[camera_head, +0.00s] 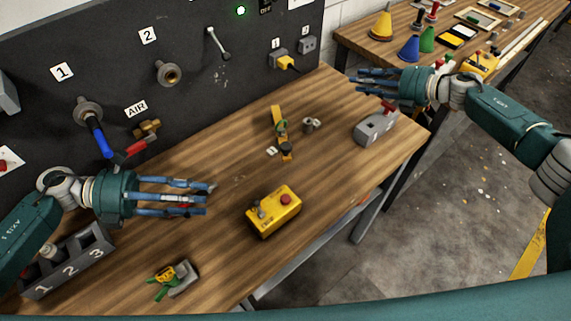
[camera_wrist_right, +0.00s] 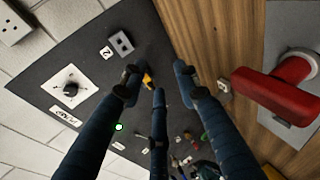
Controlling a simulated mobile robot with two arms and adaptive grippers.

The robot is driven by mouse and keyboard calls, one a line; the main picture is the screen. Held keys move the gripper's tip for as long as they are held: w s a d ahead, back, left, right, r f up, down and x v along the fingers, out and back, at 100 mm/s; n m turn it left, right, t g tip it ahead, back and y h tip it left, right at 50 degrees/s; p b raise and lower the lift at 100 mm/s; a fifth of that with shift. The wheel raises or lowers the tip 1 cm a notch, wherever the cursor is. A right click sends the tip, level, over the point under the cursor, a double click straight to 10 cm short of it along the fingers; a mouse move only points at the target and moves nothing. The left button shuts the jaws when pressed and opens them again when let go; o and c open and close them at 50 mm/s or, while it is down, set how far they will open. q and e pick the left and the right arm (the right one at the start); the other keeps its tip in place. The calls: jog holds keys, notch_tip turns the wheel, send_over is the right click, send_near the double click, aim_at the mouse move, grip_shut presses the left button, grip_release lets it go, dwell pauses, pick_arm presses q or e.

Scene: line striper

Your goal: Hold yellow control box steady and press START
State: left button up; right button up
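The yellow control box (camera_head: 271,216) sits on the wooden workbench near its front edge, right of the middle of the bench. A red round button (camera_head: 285,199) and small grey controls show on its top; no label is legible. My left gripper (camera_head: 208,194) is open and empty, its fingers pointing right, to the upper left of the box and apart from it. My right gripper (camera_head: 362,82) is open and empty near the far right end of the bench, well away from the box; its spread fingers show in the right wrist view (camera_wrist_right: 155,85).
A grey box with a red lever (camera_head: 376,128) stands below my right gripper. A yellow tool (camera_head: 279,135) lies mid-bench. A small grey-green piece (camera_head: 182,278) and a numbered grey tray (camera_head: 70,262) are at the front left. A black panel (camera_head: 120,50) with valves stands behind.

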jog(key=s+a+r+n+g, duration=0.2)
jog(key=s+a+n+g, duration=0.3)
jog(key=s+a+n, duration=0.6)
jog(key=s+a+r+n+g, duration=0.3)
jog(key=s+a+n+g, duration=0.25)
jog(key=a, duration=0.85)
pick_arm(q)
send_near(274, 212)
jog(key=d, duration=0.1)
jog(key=d+r, duration=0.2)
jog(key=shift+w+d, duration=0.3)
jog(key=shift+d, duration=0.05)
pick_arm(e)
jog(key=s+n+t+h, duration=0.1)
jog(key=s+n+h, duration=0.9)
jog(key=s+n, duration=0.5)
jog(key=n, duration=0.4)
jog(key=shift+s+d+r, duration=0.15)
jog(key=shift+s+r, duration=0.1)
jog(key=shift+s, duration=0.05)
pick_arm(q)
jog(key=shift+c, duration=0.5)
